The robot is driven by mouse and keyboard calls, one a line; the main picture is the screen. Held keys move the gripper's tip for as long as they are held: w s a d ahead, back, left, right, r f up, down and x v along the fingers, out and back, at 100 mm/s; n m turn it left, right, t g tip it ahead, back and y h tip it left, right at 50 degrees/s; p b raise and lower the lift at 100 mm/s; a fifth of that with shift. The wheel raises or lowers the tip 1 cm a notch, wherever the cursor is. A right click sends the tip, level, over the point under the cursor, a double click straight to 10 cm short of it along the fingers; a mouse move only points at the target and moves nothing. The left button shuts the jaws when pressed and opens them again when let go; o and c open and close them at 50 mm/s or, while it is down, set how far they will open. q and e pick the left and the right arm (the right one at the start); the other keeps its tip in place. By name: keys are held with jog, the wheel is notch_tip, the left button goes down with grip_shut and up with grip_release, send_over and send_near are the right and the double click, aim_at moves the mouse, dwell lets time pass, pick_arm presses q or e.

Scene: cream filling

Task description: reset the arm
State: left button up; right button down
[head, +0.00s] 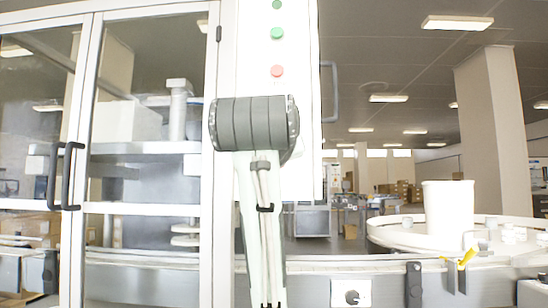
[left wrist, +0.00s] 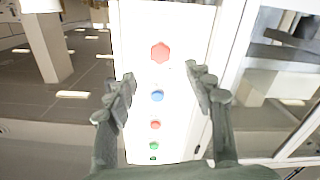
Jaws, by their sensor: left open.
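My left gripper (left wrist: 160,72) is open and empty in the left wrist view, its two dark fingers spread apart. Between and beyond the fingers is a white control panel (left wrist: 175,110) with a column of buttons: a large red button (left wrist: 160,53), a blue button (left wrist: 157,96), a smaller red button (left wrist: 155,125) and green ones below. No finger visibly touches a button. In the head view my arm, with a grey joint, stands in front of the panel (head: 300,100) and hides its lower part. Two green buttons and a red button (head: 277,71) show above it. My right gripper is not seen.
A glass-doored cabinet with black handles (head: 66,175) stands left of the panel. A round machine table (head: 400,238) with a white container (head: 448,208) is at the right. A rail with small fittings runs along the lower front. A pillar (head: 495,125) stands behind.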

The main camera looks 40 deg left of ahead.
pick_arm(q)
jog(key=shift+w+f, duration=0.1)
dwell(0.3)
